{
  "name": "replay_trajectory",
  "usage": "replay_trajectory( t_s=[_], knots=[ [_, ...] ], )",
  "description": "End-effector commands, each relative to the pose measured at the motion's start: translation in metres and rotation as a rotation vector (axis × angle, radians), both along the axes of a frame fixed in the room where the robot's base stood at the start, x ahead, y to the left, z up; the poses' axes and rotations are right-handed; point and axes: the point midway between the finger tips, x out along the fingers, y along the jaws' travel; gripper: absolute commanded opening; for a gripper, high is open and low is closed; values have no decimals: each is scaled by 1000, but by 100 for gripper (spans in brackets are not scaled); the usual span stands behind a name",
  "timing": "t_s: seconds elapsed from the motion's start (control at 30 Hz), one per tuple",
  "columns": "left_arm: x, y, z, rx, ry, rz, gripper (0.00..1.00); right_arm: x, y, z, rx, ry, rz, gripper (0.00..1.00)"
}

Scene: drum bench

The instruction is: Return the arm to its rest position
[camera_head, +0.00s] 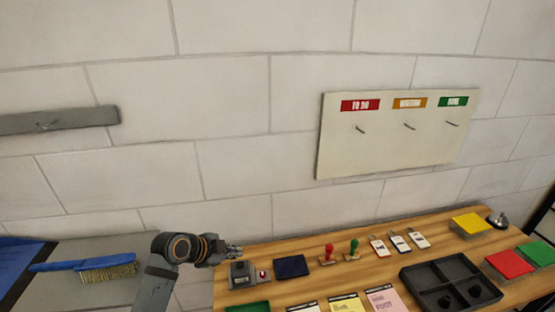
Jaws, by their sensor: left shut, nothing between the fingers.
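My left arm comes up from the bottom left. My left gripper (233,250) is shut and empty, at the back left corner of the wooden bench (300,249), close above a small grey device (242,274). I cannot tell whether it touches anything. My right gripper is not in view.
A dark blue pad (291,267), red stamp (328,254), green stamp (353,250) and several tags (398,243) stand along the bench. A black divided tray (450,287) is at the right. A hook board (395,145) hangs on the wall. A brush (105,268) lies at the left.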

Motion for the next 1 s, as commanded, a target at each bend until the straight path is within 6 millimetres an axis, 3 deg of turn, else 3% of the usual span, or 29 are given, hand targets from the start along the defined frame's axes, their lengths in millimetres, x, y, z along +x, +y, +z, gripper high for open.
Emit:
replay_trajectory(
  t_s=[0.13,0.3,0.5,0.7,0.73,1.0],
  knots=[
    [-60,8,-41,-32,189,240,0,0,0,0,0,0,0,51],
    [-129,26,-68,-68,361,579,0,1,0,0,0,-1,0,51],
    [-191,47,-77,-101,462,912,0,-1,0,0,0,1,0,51],
    [-245,67,-73,-135,509,1220,0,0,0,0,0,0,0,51],
    [-249,69,-76,-139,512,1256,0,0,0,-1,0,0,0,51],
    [-232,77,-169,-120,540,1257,0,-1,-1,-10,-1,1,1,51]
  ],
)
